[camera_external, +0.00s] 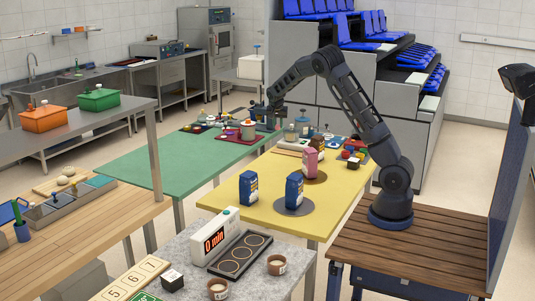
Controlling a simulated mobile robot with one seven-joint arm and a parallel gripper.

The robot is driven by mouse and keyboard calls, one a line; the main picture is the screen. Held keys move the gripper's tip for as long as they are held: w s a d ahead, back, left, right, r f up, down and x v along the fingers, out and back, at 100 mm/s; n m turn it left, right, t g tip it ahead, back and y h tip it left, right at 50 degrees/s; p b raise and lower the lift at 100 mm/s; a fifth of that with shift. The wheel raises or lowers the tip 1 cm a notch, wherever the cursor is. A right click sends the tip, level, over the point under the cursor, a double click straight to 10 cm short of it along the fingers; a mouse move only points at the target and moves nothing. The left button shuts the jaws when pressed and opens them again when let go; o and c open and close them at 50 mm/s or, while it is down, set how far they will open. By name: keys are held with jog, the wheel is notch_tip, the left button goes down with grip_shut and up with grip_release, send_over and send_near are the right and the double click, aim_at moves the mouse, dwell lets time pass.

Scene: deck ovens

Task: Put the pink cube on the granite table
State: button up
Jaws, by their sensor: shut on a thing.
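My gripper (271,120) is at the far right part of the green table, beside a red mat (225,138) with jars on it. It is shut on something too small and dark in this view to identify. I cannot make out a pink cube anywhere; it may be hidden at the gripper. The granite table (245,286) is the speckled grey top at the front, far from my gripper.
The granite table carries a timer reading "0 min" (214,238), a black tray (240,256), two small cups and a black-and-white cube (172,280). The green table's (160,165) front is clear.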

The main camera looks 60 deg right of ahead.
jog(key=w+a+n, duration=0.1)
jog(key=w+a, duration=0.2)
jog(key=a, duration=0.4)
jog(key=w+a+n, duration=0.1)
jog(key=w+a, duration=0.2)
jog(key=a, duration=0.5)
jog(key=w+a+n+t+y, duration=0.2)
jog(key=a+n, duration=0.3)
jog(key=a, duration=3.8)
jog(key=s+a+n, duration=0.1)
jog(key=s+a, duration=0.3)
jog(key=a, duration=0.5)
jog(key=s+a+n+t+y, duration=0.15)
jog(key=s+a, duration=0.25)
jog(key=a, duration=0.5)
jog(key=s+a+n+g+h, duration=0.1)
jog(key=s+a+n, duration=0.15)
jog(key=a, duration=0.65)
jog(key=s+a+n+y, duration=0.2)
jog(key=s+a, duration=1.8)
jog(key=shift+t, duration=0.35)
jog(key=f, duration=1.9)
jog(key=shift+w+a+f, duration=0.15)
jog(key=shift+w+f, duration=0.1)
jog(key=shift+f, duration=0.1)
jog(key=shift+f, duration=0.2)
